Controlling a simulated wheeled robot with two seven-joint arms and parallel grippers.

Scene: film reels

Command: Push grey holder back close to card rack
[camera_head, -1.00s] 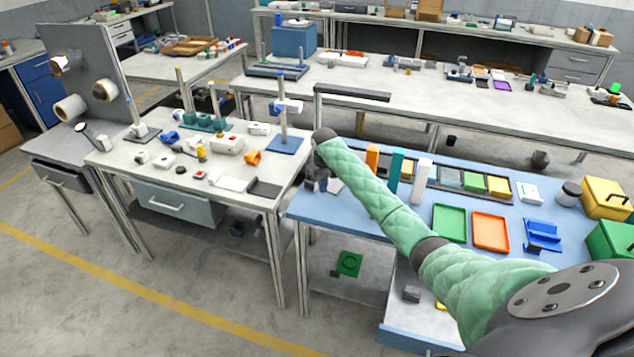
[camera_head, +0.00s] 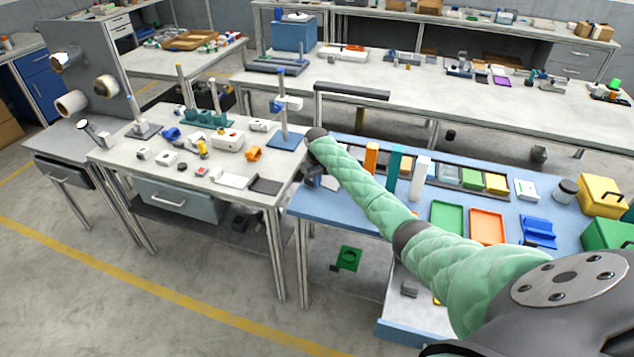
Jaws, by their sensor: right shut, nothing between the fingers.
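My right gripper (camera_head: 314,178) hangs at the left end of the blue table, at the end of my green-sleeved arm. It is small and dark here, and its fingers are shut and empty. A small light-grey piece (camera_head: 331,184) lies beside it, partly hidden by my arm; I cannot tell whether this is the grey holder or whether they touch. A dark rack with grey, green and yellow panels (camera_head: 471,179), possibly the card rack, stands along the back of the blue table. My left gripper is not in view.
Orange (camera_head: 371,159), teal (camera_head: 393,170) and white (camera_head: 420,178) upright blocks stand behind my forearm. A green tray (camera_head: 447,216) and an orange tray (camera_head: 487,227) lie in front of the rack. A cluttered white table (camera_head: 222,190) stands close on the left.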

